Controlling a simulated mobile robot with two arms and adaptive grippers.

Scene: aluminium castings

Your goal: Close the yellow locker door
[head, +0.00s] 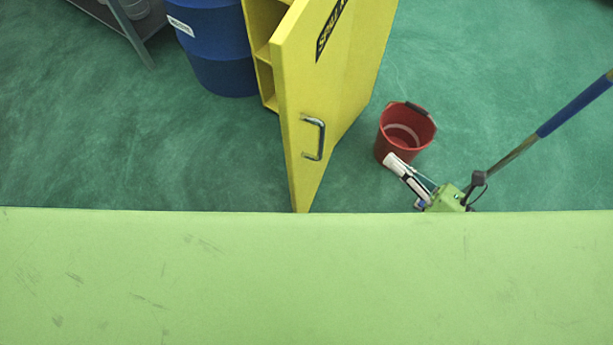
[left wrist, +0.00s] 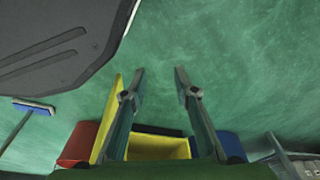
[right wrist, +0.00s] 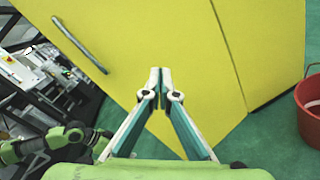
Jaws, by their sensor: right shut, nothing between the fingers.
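The yellow locker (head: 262,45) stands at the top of the head view with its shelves showing. Its door (head: 345,85) stands open, with a metal handle (head: 314,138) on its outer face. My right gripper (head: 392,160) is shut and empty, to the right of the door on its outer side. In the right wrist view the door (right wrist: 150,40) fills much of the picture behind the fingers, with the handle (right wrist: 80,45) at upper left; I cannot tell whether they touch. My left gripper (left wrist: 160,70) is open and empty over floor; the locker (left wrist: 158,147) shows below it.
A red bucket (head: 404,132) stands close beside my right gripper. A blue drum (head: 218,50) and a grey shelf or table (head: 128,28) stand left of the locker. A blue-handled pole (head: 575,106) crosses at right. Floor left of the door is clear.

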